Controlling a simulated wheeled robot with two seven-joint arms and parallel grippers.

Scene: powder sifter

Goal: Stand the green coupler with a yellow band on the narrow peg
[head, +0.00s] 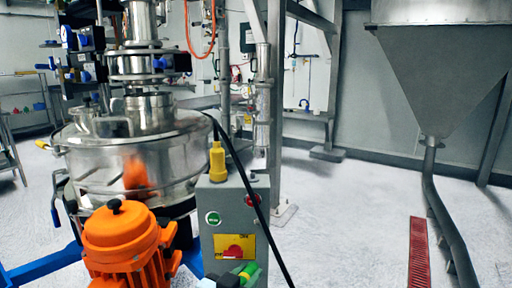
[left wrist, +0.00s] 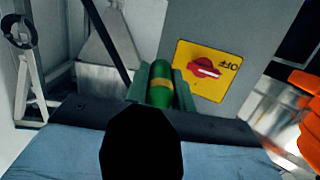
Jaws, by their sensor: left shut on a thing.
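The green coupler (left wrist: 160,94) with a yellow band shows in the left wrist view, between the two fingers of my left gripper (left wrist: 161,82). The gripper is shut on it. In the head view the coupler (head: 251,269) is at the bottom edge, tilted, in front of the grey control box (head: 226,205). My left gripper (head: 238,277) is partly cut off there. A yellow bottle-shaped piece (head: 217,163) stands upright on top of the box. I cannot make out the narrow peg. My right gripper is in neither view.
The box carries a yellow plate with a red switch (head: 235,248), a green button and a red button. A black cable crosses its right side. An orange motor (head: 121,240) and the steel sifter (head: 135,155) stand to the left. Open floor (head: 350,220) lies right.

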